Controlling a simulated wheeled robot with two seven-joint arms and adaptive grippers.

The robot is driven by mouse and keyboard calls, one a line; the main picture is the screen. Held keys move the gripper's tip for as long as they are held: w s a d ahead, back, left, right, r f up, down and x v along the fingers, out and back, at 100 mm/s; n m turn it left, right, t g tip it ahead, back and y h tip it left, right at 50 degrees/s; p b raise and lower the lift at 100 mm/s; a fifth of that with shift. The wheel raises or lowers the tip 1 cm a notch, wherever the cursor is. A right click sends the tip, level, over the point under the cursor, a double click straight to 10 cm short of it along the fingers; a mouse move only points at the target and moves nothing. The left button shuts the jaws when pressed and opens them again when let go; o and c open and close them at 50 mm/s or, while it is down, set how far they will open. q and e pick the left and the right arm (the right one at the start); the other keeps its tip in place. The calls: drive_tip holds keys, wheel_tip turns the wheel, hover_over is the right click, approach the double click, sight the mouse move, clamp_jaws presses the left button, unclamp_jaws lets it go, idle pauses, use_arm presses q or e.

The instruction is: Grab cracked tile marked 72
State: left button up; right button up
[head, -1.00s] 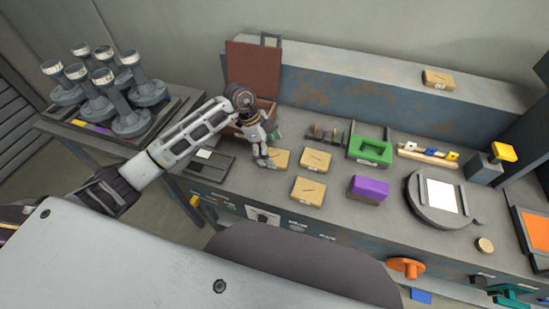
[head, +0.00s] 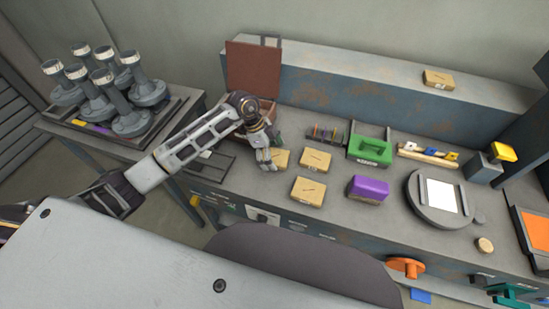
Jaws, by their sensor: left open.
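Several tan tiles with dark crack lines are in the head view. One tile (head: 281,159) lies on the bench partly hidden by my left gripper (head: 267,166). A second tile (head: 315,160) lies just right of it, and a third tile (head: 308,191) lies nearer the front. A fourth tan tile (head: 438,80) sits on the raised back ledge. The marks on the tiles are too small to read. My left gripper is open and points down at the left edge of the first tile; I cannot tell whether it touches. My right gripper is not in view.
A green block (head: 370,148), a purple block (head: 368,188) and a round plate holder (head: 423,211) are to the right. A side table (head: 62,131) holds several grey pedestals (head: 131,119).

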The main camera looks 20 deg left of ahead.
use_arm(q)
drive_tip(key=shift+f, duration=0.25)
idle(0.5)
drive_tip(key=shift+c, duration=0.3)
drive_tip(key=c, duration=1.2)
